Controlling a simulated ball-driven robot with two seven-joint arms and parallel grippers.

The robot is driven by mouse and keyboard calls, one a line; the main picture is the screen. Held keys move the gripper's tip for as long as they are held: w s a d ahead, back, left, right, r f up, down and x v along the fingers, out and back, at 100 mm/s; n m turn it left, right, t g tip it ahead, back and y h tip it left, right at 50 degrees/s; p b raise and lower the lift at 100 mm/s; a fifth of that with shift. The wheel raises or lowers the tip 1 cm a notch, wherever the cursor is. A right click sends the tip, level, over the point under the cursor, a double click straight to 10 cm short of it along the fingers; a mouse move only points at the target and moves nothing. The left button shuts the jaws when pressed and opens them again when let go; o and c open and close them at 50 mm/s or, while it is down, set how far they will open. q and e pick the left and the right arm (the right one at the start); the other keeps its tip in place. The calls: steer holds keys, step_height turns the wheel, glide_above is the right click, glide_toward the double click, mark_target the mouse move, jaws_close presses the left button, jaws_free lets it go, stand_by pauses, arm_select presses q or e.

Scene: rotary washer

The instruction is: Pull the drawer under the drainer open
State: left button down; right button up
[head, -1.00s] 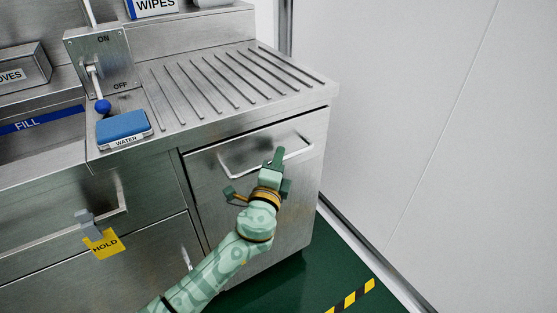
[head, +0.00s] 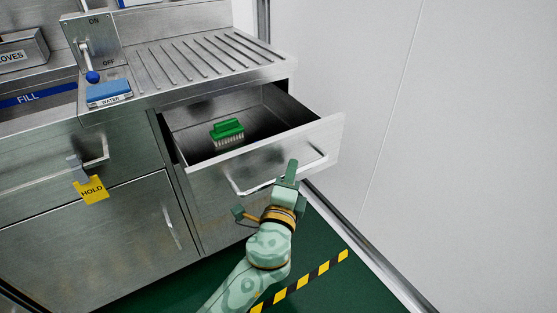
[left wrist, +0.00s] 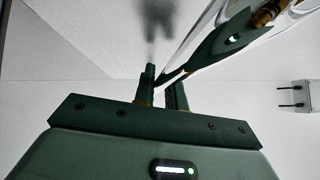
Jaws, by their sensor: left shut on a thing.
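The steel drawer (head: 215,187) under the ribbed drainer (head: 200,58) stands open toward me. Its inside shows, with a green brush (head: 228,132), bristles down, on the drawer floor. My left gripper (head: 288,175) is at the drawer's bar handle (head: 253,189), right of the handle's middle, and is shut on it. In the left wrist view the fingers (left wrist: 163,88) show close together, but the handle between them is hard to make out. My right gripper is in neither view now.
A neighbouring drawer at left carries a yellow HOLD tag (head: 93,190). A white wall (head: 400,130) rises close at right. Green floor with a striped strip (head: 310,280) lies below.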

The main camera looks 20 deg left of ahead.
arm_select(q)
steer(key=s+d, duration=0.2)
steer(key=d, duration=0.1)
steer(key=shift+s+f, duration=0.15)
steer(key=shift+s, duration=0.05)
steer(key=shift+s+d, duration=0.4)
steer(key=shift+d, duration=0.1)
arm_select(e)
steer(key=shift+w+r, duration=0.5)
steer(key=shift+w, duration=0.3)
arm_select(q)
steer(key=c, duration=1.5)
jaws_free()
steer(key=shift+o, duration=0.2)
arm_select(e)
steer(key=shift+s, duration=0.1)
arm_select(q)
steer(key=shift+s, duration=0.1)
